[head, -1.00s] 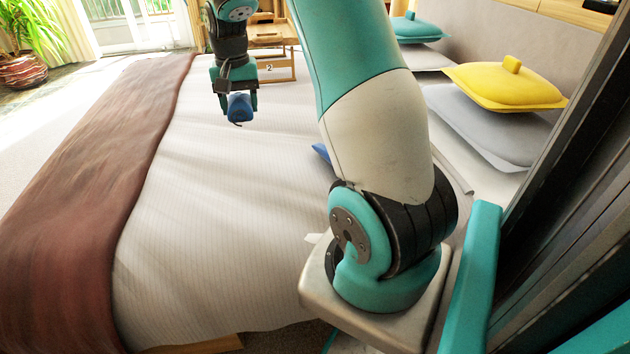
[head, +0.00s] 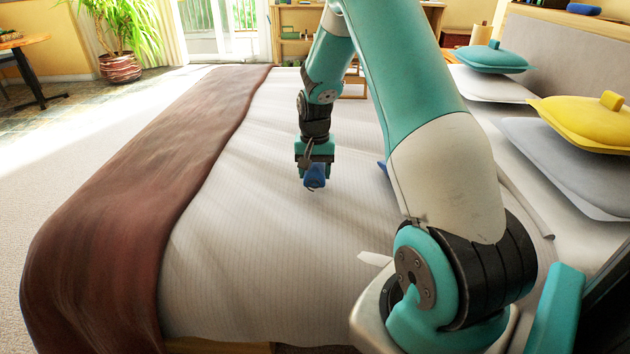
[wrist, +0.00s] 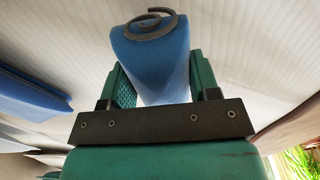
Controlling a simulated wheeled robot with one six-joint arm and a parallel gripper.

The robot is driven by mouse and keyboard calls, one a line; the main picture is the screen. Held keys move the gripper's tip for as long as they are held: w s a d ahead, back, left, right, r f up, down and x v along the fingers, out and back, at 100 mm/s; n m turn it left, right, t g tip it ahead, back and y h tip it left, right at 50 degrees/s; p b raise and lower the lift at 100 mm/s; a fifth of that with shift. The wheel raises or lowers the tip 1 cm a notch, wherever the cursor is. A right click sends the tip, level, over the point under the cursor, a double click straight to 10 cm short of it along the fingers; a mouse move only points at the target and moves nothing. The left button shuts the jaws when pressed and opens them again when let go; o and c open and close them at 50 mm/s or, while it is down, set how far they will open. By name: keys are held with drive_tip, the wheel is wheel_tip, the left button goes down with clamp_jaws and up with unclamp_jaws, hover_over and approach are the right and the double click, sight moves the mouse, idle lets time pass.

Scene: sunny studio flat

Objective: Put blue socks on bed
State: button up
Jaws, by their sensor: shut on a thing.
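My gripper (head: 314,172) is shut on the blue socks (head: 314,179), a blue bundle with a grey spiral at its end. In the wrist view the socks (wrist: 155,55) sit between the two green fingers (wrist: 155,85). They are over the middle of the bed (head: 270,230), which has a pale striped cover. I cannot tell whether the socks touch the cover. Another blue thing (wrist: 30,95) lies on the bed at the left of the wrist view; in the head view my arm hides most of it (head: 383,169).
A brown throw (head: 150,200) covers the bed's left end. Yellow (head: 580,120) and teal (head: 492,57) cushions lie at the right by the headboard. The cover around the gripper is largely clear. A potted plant (head: 120,65) stands far left on the floor.

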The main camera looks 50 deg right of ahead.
drive_tip(key=shift+f, duration=1.25)
drive_tip(key=shift+f, duration=0.2)
drive_tip(key=o, duration=0.9)
drive_tip(key=shift+r, duration=0.15)
